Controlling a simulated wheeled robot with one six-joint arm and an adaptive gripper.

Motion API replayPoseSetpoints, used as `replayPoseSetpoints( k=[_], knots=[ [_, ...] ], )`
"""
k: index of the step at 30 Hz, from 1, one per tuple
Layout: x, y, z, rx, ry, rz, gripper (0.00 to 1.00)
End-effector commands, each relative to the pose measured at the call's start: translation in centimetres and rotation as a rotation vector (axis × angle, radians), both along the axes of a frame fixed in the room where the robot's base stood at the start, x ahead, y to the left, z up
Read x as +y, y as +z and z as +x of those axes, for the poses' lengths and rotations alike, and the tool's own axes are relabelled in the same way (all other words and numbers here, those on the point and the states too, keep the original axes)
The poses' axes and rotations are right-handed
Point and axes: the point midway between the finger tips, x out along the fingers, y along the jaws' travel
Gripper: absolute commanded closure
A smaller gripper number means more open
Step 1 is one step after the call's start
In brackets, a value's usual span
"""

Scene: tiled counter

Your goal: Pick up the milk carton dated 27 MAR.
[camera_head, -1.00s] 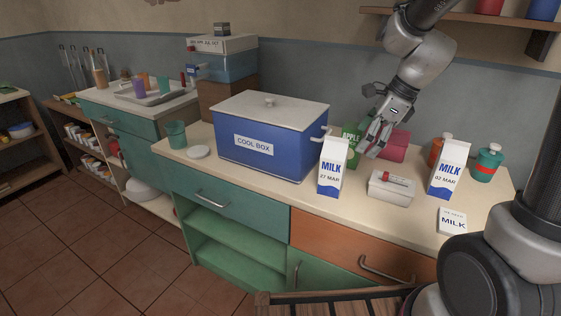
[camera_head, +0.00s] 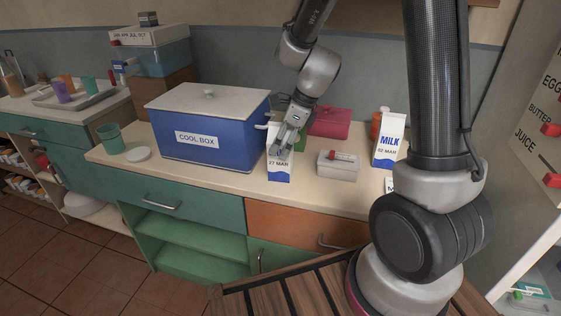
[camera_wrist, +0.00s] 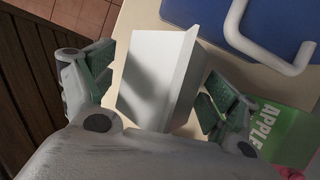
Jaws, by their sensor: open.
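The milk carton dated 27 MAR (camera_head: 280,172) stands upright on the counter, in front of the right end of the blue cool box. My gripper (camera_head: 284,146) is at its top and hides its upper part in the head view. In the wrist view the white carton (camera_wrist: 157,80) lies between the two open fingers of my gripper (camera_wrist: 155,95), with a gap visible on the left side; contact on the right cannot be told. Another milk carton (camera_head: 389,140), dated 02 MAR, stands farther right on the counter.
The blue cool box (camera_head: 204,140) with its side handle (camera_wrist: 262,45) is close to the gripper. A green apple carton (camera_wrist: 278,130) stands beside the right finger. A white box (camera_head: 338,165) and a pink container (camera_head: 330,122) are to the right.

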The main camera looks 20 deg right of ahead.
Motion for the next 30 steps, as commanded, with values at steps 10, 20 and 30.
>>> replayPoseSetpoints(
  k=[10,20,30],
  knots=[
    [0.0,0.0,0.0,0.0,0.0,0.0,0.73],
    [0.0,0.1,0.0,-0.002,0.001,0.0,1.0],
    [0.0,2.0,0.1,-0.006,0.003,0.002,1.0]
  ],
)
